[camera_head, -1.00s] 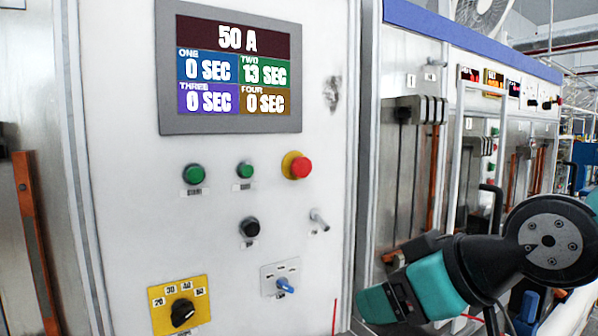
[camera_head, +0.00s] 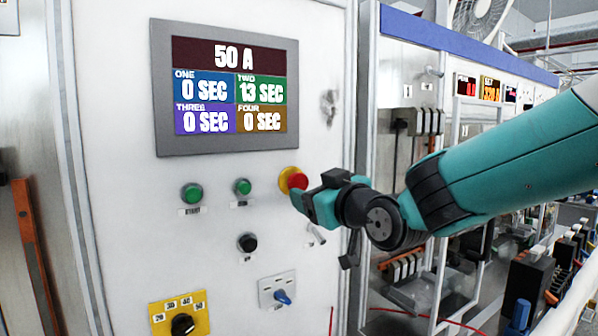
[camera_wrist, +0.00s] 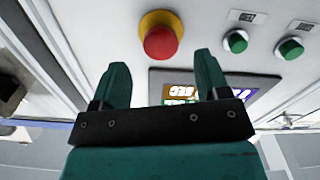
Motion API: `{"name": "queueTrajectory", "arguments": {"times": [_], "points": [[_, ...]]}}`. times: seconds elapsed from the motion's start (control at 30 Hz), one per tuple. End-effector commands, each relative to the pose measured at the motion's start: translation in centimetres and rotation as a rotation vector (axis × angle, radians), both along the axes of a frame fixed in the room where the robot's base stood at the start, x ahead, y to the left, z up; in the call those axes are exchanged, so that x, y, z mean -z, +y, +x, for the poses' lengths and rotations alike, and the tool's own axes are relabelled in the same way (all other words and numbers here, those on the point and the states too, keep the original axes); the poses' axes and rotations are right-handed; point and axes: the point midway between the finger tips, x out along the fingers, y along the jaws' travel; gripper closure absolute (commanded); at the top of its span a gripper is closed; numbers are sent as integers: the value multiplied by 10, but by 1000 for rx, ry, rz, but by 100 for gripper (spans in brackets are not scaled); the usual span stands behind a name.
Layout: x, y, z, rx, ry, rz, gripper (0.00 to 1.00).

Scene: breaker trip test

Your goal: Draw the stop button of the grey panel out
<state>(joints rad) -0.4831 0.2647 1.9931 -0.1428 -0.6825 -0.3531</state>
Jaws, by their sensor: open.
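The stop button (camera_head: 296,180) is a red mushroom head on a yellow collar, on the light grey panel (camera_head: 120,200) below the display. In the head view its lower right part is hidden behind my gripper (camera_head: 299,199). In the wrist view the red button (camera_wrist: 161,42) shows whole, ahead of my gripper (camera_wrist: 161,75) and between the lines of its two teal fingers. The fingers are apart with nothing between them. The gripper looks close to the button; I cannot tell any contact.
Two green buttons (camera_head: 192,193) (camera_head: 242,186) sit left of the stop button. A black knob (camera_head: 247,242), a metal toggle (camera_head: 316,234), a blue-handled switch (camera_head: 282,296) and a yellow-plated selector (camera_head: 182,324) are lower. The display (camera_head: 228,87) is above.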

Motion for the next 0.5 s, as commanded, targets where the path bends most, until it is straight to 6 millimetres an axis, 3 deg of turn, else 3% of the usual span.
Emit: {"name": "queueTrajectory", "arguments": {"times": [0.2,0.5], "points": [[-3,23,34,-1,2,1,31],[0,34,50,0,1,1,31]]}}
